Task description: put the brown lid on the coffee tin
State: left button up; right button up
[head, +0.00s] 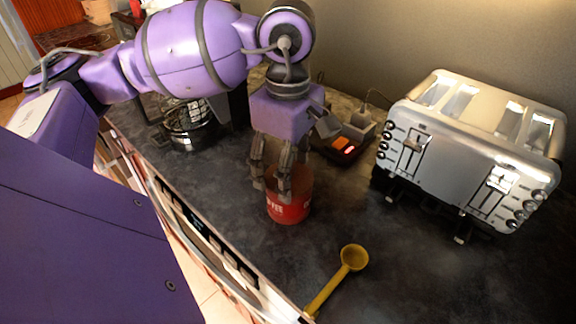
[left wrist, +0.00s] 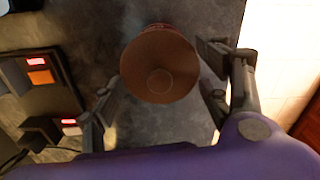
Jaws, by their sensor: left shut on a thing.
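The red coffee tin (head: 289,209) stands upright on the dark counter, with white lettering on its side. My left gripper (head: 271,184) points down over it from above, its fingers at the tin's upper part. In the left wrist view the round brown lid (left wrist: 158,66) lies between the fingers of my left gripper (left wrist: 160,88), which is shut on it. A strip of the red tin (left wrist: 160,27) shows behind the lid's edge. The fingers hide the lid in the head view, and I cannot tell whether it is seated on the rim. My right gripper is not in view.
A yellow scoop (head: 340,277) lies on the counter in front of the tin. A silver toaster (head: 470,150) stands at the right. A dark device with a lit red display (head: 347,149) sits behind the tin. A glass-and-metal pot (head: 188,122) stands at the left back.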

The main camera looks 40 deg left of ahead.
pick_arm(q)
jog(key=o, duration=1.2)
jog(key=shift+o, duration=1.3)
jog(key=shift+r, duration=0.15)
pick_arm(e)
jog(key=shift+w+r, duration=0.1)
pick_arm(q)
jog(key=shift+r+p, duration=1.55)
jog(key=shift+r, duration=1.85)
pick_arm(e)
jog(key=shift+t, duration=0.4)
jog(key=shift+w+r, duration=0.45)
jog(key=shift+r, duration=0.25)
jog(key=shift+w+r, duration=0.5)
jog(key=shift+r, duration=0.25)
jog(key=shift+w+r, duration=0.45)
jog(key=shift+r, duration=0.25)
